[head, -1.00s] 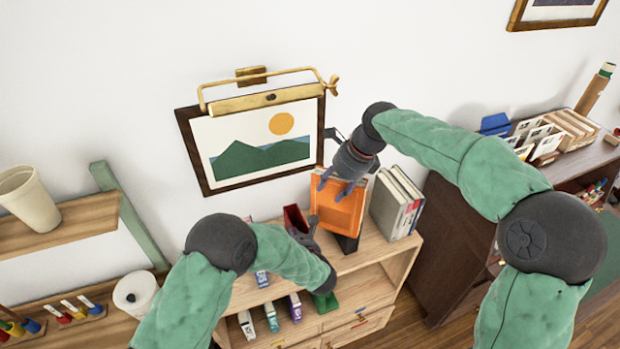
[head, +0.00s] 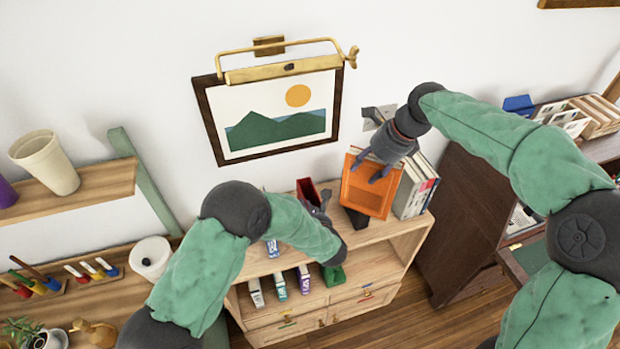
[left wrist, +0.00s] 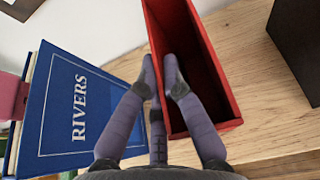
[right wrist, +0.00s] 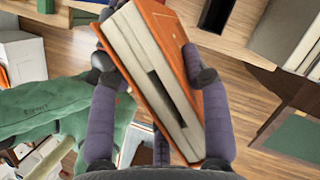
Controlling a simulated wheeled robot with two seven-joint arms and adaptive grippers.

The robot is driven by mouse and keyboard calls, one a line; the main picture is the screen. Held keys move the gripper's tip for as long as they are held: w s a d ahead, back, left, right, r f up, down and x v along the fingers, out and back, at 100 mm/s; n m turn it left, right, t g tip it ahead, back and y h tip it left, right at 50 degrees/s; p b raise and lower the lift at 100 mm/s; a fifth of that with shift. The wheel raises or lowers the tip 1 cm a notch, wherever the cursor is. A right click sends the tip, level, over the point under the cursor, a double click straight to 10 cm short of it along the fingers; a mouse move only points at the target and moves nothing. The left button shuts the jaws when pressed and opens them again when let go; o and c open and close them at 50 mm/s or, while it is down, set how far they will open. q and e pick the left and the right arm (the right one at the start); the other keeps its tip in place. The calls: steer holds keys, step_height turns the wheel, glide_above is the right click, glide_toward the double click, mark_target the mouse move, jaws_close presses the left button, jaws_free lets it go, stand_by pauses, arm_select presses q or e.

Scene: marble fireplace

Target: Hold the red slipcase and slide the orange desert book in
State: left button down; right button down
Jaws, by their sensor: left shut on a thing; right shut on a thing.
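The red slipcase (head: 306,190) stands on the light wood cabinet top, its open side facing up in the left wrist view (left wrist: 212,115). My left gripper (head: 322,208) is shut on its left wall, one finger inside and one outside, as the left wrist view shows (left wrist: 162,75). The orange book (head: 367,192) is held up to the right of the slipcase, apart from it. My right gripper (head: 380,168) is shut across its covers; the page edges face the camera in the right wrist view (right wrist: 150,75). The desert picture is not visible.
A dark block (head: 356,218) stands below the orange book, close to grey books (head: 414,190) on the right. A blue RIVERS book (left wrist: 75,105) is left of the slipcase. A framed picture (head: 272,118) hangs behind. Some bare wood (left wrist: 265,95) lies right of the slipcase.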

steer(key=w+a+f, duration=0.1)
steer(key=w+a, duration=0.2)
steer(key=a, duration=0.4)
steer(key=w+a+f, duration=0.1)
steer(key=w+a, duration=0.3)
steer(key=a, duration=0.4)
steer(key=shift+w+a+f, duration=0.2)
steer(key=shift+w+f, duration=0.1)
steer(key=shift+f, duration=0.1)
steer(key=shift+f, duration=0.1)
steer(key=c, duration=0.6)
jaws_free()
steer(key=shift+f, duration=0.2)
arm_select(q)
steer(key=c, duration=1.3)
jaws_free()
arm_select(e)
steer(key=v, duration=0.7)
steer(key=shift+r, duration=0.2)
